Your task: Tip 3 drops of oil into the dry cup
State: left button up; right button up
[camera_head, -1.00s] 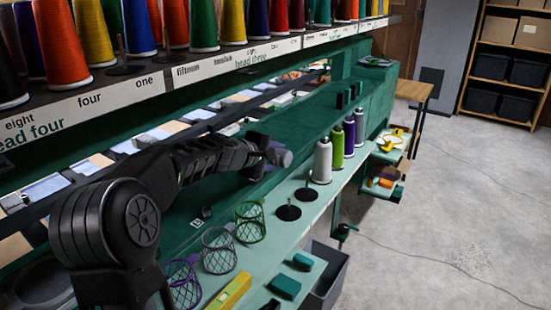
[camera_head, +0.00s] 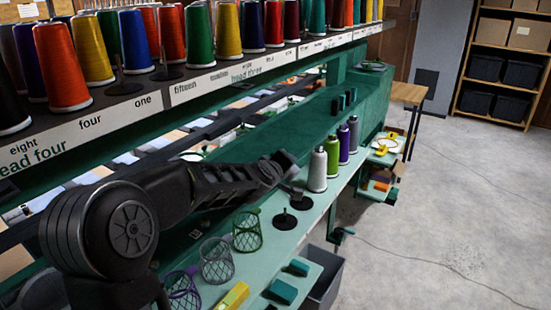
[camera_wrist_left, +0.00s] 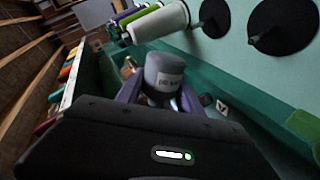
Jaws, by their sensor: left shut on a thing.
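My left gripper (camera_head: 282,163) is held over the green machine bench, just left of the white thread cone. It is shut on a small grey cylinder (camera_wrist_left: 165,73) with a pale label, seen close up in the left wrist view between the gripper's fingers (camera_wrist_left: 160,97). The label is too small to read, and the fingers and gripper body hide the cylinder's lower part. I cannot tell whether it is the oil container or a cup. No dry cup can be made out for certain in either view. My right gripper is not in view.
White (camera_head: 317,170), green (camera_head: 333,158), purple and grey cones stand along the bench edge. Black spool discs (camera_head: 285,221) and mesh baskets (camera_head: 217,260) are nearer. A thread shelf (camera_head: 110,120) overhangs on the left. A grey bin (camera_head: 325,275) hangs below; the floor at right is open.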

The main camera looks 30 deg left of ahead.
aim_at(297, 170)
pick_arm(q)
jog(key=d+p, duration=0.1)
jog(key=d+r+m+p, duration=0.1)
jog(key=d+y+p, duration=0.1)
jog(key=shift+r, duration=0.3)
jog(key=shift+d+m+p, duration=0.3)
jog(key=shift+d+m, duration=0.1)
jog(key=shift+d, duration=0.05)
jog(key=shift+f+t+y, duration=0.1)
jog(key=shift+t+y, duration=0.2)
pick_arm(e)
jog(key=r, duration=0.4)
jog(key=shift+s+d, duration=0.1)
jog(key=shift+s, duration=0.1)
pick_arm(q)
jog(key=shift+f, duration=0.1)
jog(key=s+d+f+m+h, duration=0.2)
jog(key=d+f, duration=0.6)
jog(key=d, duration=0.1)
jog(key=s+d+f+m+h, duration=0.2)
jog(key=s+d+f+h, duration=0.1)
jog(key=d+f, duration=0.4)
jog(key=d, duration=0.3)
jog(key=shift+f+t, duration=0.4)
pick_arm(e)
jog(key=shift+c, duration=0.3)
